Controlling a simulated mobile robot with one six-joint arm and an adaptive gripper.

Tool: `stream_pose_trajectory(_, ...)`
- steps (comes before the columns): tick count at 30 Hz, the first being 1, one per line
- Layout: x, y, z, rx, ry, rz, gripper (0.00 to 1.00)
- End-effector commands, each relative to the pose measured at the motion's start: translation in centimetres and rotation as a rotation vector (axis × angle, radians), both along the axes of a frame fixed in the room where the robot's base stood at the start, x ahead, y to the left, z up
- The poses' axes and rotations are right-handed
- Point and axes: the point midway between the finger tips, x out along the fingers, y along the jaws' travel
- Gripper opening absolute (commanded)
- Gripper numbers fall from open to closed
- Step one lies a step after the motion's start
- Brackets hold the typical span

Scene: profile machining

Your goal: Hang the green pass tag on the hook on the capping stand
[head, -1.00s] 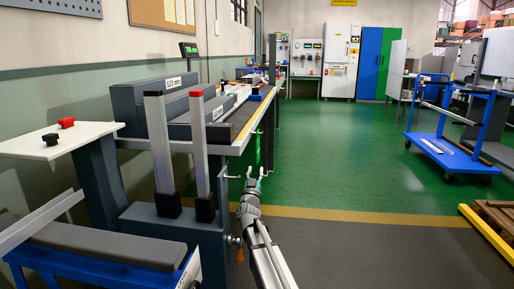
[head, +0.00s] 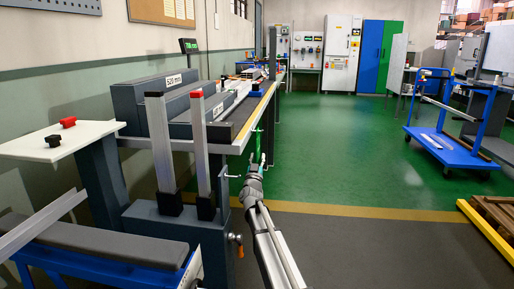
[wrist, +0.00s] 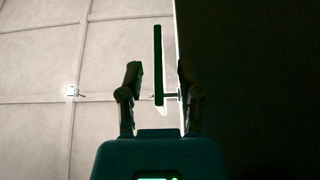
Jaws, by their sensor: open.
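The green pass tag (head: 258,144) hangs at the side of the long bench in the head view. In the wrist view the tag (wrist: 158,65) shows nearly edge-on as a thin dark green strip, upright between my fingers. My gripper (head: 257,162) is open at the tag, with a finger on each side; in the wrist view there are gaps between the fingers (wrist: 160,88) and the strip. A small pale hook (head: 225,174) sticks out from the dark capping stand (head: 222,229), to the left of my gripper. The tag's upper support is too small to make out.
The long bench (head: 240,130) runs close along my gripper's left side. An orange-and-black knob (head: 236,239) sticks out of the stand. Two posts, one red-capped (head: 200,140), rise from the stand. Green floor (head: 340,150) to the right is clear up to a blue cart (head: 452,150).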

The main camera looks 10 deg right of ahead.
Motion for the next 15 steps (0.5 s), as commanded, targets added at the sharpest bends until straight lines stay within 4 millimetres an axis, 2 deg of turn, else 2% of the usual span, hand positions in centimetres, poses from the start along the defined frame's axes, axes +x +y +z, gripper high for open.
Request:
stream_pose_trajectory(2,-0.01,-0.01,0.0,0.0,0.0,0.0,0.42)
stream_pose_trajectory(9,-0.01,-0.02,0.0,0.0,0.0,0.0,0.0)
stream_pose_trajectory(15,-0.02,-0.01,0.0,0.0,0.0,0.0,0.0)
